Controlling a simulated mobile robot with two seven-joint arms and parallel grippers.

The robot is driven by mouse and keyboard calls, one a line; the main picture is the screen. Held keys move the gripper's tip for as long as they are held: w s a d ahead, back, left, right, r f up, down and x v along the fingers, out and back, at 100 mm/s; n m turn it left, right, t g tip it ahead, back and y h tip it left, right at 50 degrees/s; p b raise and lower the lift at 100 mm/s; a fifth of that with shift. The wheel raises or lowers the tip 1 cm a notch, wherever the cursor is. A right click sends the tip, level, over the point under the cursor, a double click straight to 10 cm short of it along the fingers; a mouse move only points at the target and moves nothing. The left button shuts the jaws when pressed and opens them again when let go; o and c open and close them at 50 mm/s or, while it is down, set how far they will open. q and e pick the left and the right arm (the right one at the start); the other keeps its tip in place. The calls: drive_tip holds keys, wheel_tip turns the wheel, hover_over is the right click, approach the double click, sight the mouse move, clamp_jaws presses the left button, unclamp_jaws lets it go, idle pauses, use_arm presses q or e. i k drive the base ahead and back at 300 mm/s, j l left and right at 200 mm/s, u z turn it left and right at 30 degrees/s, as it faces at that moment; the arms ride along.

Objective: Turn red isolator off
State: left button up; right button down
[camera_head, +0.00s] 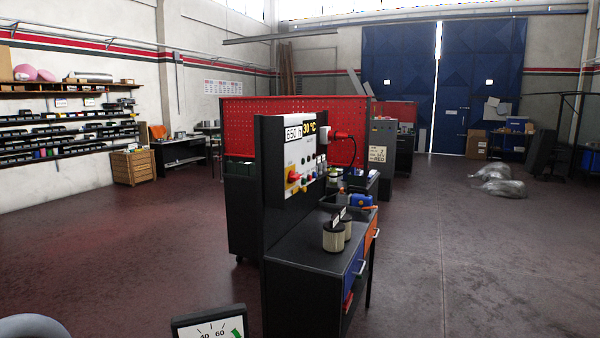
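The red isolator (293,176) is a small red knob on a yellow plate. It sits at the lower left of the white control panel (299,158), which is fixed to the dark upright back of a workbench in the middle of the view. The panel is seen at a steep angle and the knob is small, so I cannot tell which way it is turned. Neither of my grippers shows in the head view.
The workbench (300,252) carries two cylindrical filters (333,238) and a blue-and-orange tool (361,201). A red plug (338,134) with a cable sticks out beside the panel. A gauge (210,326) stands in front. Open floor (130,255) lies left and right of the bench.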

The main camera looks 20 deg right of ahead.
sight(292, 178)
drive_tip(key=i+l, duration=0.2)
drive_tip(key=l, duration=0.15)
drive_tip(key=i+l+u, duration=0.1)
drive_tip(key=i+l, duration=0.35)
drive_tip(key=l, duration=0.3)
drive_tip(key=i+l+u, duration=0.1)
drive_tip(key=l, duration=0.25)
drive_tip(key=i+l, duration=0.5)
drive_tip(key=l, duration=0.3)
drive_tip(key=i+l+u, duration=0.1)
drive_tip(key=l, duration=0.3)
drive_tip(key=i+l, duration=0.3)
drive_tip(key=l+u, duration=0.05)
drive_tip(key=l, duration=0.05)
